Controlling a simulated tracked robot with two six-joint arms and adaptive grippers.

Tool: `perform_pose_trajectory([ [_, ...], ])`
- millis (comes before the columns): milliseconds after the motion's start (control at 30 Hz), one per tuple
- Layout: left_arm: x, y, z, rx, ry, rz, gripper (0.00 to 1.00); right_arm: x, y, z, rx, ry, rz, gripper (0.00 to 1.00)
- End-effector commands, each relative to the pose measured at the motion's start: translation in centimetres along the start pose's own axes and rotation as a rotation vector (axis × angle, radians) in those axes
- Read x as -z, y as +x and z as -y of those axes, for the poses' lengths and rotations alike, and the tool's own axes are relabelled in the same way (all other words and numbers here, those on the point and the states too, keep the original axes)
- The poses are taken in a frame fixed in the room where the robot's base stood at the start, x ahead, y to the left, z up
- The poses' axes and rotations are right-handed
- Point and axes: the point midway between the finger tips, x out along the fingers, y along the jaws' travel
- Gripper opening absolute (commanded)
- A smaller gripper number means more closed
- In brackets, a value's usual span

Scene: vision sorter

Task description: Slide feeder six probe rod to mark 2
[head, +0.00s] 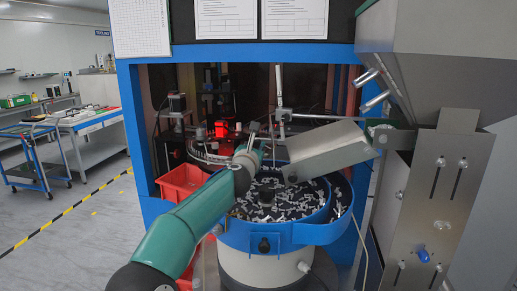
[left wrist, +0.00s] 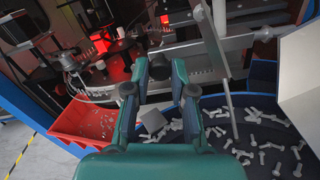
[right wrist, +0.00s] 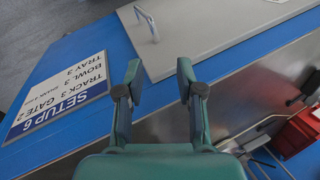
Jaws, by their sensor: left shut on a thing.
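My left gripper (head: 262,129) is over the back left of the bowl feeder, at the end of my green arm. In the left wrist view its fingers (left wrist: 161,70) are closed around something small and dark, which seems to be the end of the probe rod. A pale horizontal bar (left wrist: 231,43) runs right from there, and a thin upright rod (left wrist: 217,55) stands over the bowl (head: 235,229). Which belongs to the probe is unclear. The marks cannot be made out. My right gripper (right wrist: 157,72) is open and empty above a blue and grey surface.
The bowl holds many small pale parts. A metal chute (head: 328,152) overhangs it from a hopper (head: 440,50) at the right. A red bin (head: 180,182) stands left of the bowl. A sign (right wrist: 62,90) reading SETUP 6 lies below my right gripper. Open floor is at the left.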

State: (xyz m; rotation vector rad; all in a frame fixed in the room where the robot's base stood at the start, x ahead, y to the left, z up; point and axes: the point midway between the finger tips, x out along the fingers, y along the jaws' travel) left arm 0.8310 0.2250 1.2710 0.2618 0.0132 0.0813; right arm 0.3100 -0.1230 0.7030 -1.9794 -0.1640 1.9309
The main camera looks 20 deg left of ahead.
Motion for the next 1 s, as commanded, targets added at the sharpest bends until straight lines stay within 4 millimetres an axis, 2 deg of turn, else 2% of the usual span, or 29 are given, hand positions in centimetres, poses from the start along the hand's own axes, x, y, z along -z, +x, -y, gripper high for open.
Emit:
perform_pose_trajectory([
  [367, 0.06, -0.08, 0.06, 0.000, -0.001, 0.003, 0.00, 0.03, 0.22, -0.07, 0.000, -0.001, -0.001, 0.37],
  [400, 0.05, -0.09, 0.04, 0.000, -0.001, 0.003, 0.30, 0.03, 0.22, -0.07, 0.000, -0.001, -0.001, 0.37],
  [500, 0.06, -0.09, 0.00, -0.001, -0.001, 0.003, 0.47, 0.03, 0.22, -0.07, 0.000, -0.001, -0.001, 0.37],
  [533, 0.07, -0.09, -0.01, -0.001, -0.001, 0.003, 0.49, 0.03, 0.22, -0.07, 0.000, -0.001, -0.001, 0.37],
  [1000, 0.21, -0.48, -0.12, -0.003, 0.002, -0.002, 0.49, 0.03, 0.19, -0.06, 0.000, 0.000, -0.001, 0.37],
])
